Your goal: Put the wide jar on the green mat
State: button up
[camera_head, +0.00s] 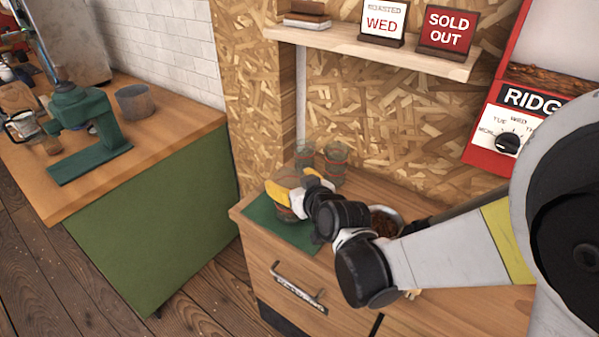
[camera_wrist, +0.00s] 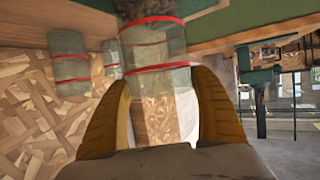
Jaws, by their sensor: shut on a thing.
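My gripper (camera_head: 288,189) is shut on a clear jar with red bands (camera_head: 285,213), over the green mat (camera_head: 262,214) on the wooden counter. In the wrist view the jar (camera_wrist: 152,58) sits between my two yellow fingers (camera_wrist: 163,110), with dark contents showing at its top edge in the picture. My fingers hide part of the jar in the head view, and I cannot tell whether its base touches the mat. Two similar jars, one at the left (camera_head: 304,157) and one at the right (camera_head: 336,162), stand behind the mat by the chipboard wall.
A bowl of brown beans (camera_head: 385,222) stands on the counter right of the mat, partly behind my arm. A shelf (camera_head: 375,48) with signs hangs above. A red machine (camera_head: 490,130) stands at right. A separate green-sided bench (camera_head: 150,215) is at left.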

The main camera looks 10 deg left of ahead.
jog(key=shift+f, duration=0.45)
jog(key=shift+r, duration=0.15)
jog(key=o, duration=1.4)
jog(key=shift+o, duration=0.2)
